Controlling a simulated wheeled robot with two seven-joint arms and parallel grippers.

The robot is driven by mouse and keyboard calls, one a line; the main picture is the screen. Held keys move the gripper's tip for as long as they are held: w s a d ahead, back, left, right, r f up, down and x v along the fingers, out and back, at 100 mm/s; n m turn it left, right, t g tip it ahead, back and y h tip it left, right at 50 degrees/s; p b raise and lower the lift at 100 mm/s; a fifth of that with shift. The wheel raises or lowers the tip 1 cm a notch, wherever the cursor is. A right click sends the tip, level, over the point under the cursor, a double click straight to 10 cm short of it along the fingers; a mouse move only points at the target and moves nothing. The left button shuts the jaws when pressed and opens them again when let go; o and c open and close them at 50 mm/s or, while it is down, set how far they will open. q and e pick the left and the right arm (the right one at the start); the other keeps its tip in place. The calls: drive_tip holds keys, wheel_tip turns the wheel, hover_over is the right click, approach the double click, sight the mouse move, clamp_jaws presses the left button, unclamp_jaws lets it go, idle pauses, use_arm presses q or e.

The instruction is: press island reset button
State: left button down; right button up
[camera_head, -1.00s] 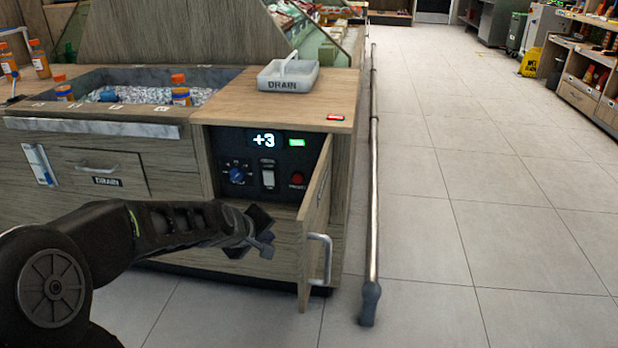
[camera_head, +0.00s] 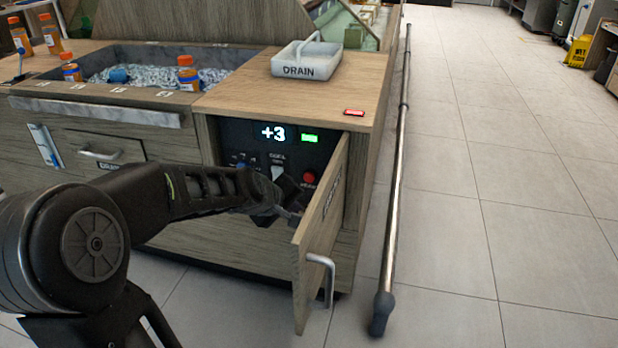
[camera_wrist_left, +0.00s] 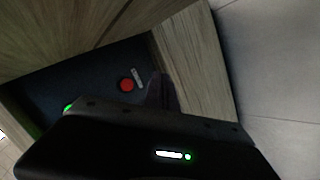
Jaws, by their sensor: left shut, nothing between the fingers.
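The red round reset button (camera_head: 309,177) sits at the lower right of a dark control panel (camera_head: 235,135) inside the island (camera_head: 190,245). It also shows in the left wrist view (camera_wrist_left: 127,85). My left gripper (camera_head: 295,212) is shut and empty, just below and in front of the button, close to the open door's inner face. The gripper hides the label under the button in part. In the left wrist view the fingers (camera_wrist_left: 160,92) are to the right of the button; I cannot tell whether they touch anything. My right gripper is not in view.
The open wooden door (camera_head: 322,235) with a metal handle (camera_head: 322,275) stands right of the panel.

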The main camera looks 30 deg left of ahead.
sight(309, 177)
use_arm(q)
drive_tip(key=shift+w+a+p, duration=0.45)
drive_tip(key=shift+w+p, duration=0.65)
drive_tip(key=shift+w, duration=0.2)
drive_tip(key=shift+w+a+p, duration=0.5)
drive_tip(key=shift+w+p, duration=0.6)
drive_tip(key=shift+w, duration=0.25)
drive_tip(key=shift+w+a+p, duration=0.45)
drive_tip(key=shift+w+p, duration=0.65)
drive_tip(key=shift+w, duration=0.2)
drive_tip(key=shift+w, duration=0.1)
drive_tip(key=shift+w+a, duration=0.15)
drive_tip(key=shift+w, duration=0.15)
drive_tip(key=shift+w+a+p, duration=0.1)
drive_tip(key=shift+w+p, duration=0.2)
drive_tip(key=shift+w, duration=0.1)
drive_tip(key=shift+s+d+b, duration=0.25)
drive_tip(key=shift+s+b, duration=0.25)
drive_tip(key=shift+s, duration=0.3)
